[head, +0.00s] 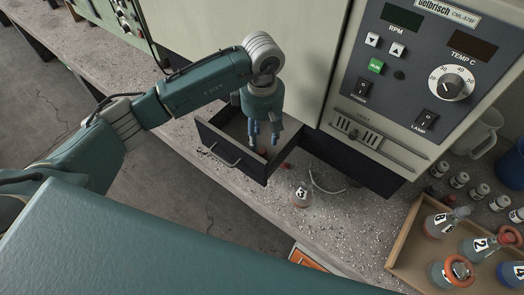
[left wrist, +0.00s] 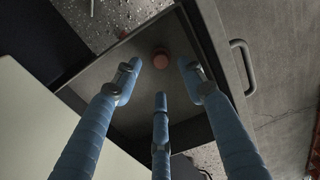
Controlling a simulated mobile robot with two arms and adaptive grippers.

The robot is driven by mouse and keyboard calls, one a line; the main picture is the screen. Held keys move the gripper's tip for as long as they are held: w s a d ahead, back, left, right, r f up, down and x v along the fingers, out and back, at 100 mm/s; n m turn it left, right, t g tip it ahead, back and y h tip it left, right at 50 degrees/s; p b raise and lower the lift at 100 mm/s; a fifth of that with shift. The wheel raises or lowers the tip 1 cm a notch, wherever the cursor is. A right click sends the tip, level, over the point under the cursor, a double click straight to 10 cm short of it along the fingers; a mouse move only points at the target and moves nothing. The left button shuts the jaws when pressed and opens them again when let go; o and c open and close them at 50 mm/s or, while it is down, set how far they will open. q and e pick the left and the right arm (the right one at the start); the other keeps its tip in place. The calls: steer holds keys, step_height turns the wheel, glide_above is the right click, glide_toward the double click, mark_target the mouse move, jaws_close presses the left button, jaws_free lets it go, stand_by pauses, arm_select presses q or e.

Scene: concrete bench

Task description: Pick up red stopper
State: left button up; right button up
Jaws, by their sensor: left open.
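The red stopper (left wrist: 161,60) lies on the floor of an open dark drawer (left wrist: 117,75), as my left wrist view shows. In the head view the drawer (head: 231,160) is pulled out from under the large pale machine. My left gripper (head: 264,137) points down over the drawer, its blue fingers at the drawer opening. In the left wrist view its three blue fingers (left wrist: 160,80) are spread apart with nothing between them. The stopper shows beyond the fingertips, apart from them. My right gripper is not in view.
A wooden tray (head: 405,240) with several numbered flasks stands at the right. The machine's control panel (head: 425,70) rises behind.

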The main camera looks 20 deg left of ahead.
mark_target(262, 150)
arm_select(q)
steer(key=f+p, duration=0.1)
steer(key=f, duration=0.1)
steer(key=f+p, duration=0.1)
steer(key=f, duration=0.1)
steer(key=shift+s+f, duration=0.2)
steer(key=shift+f, duration=0.65)
steer(key=shift+w, duration=0.1)
steer(key=shift+c, duration=0.5)
steer(key=c, duration=0.8)
steer(key=shift+o, duration=0.2)
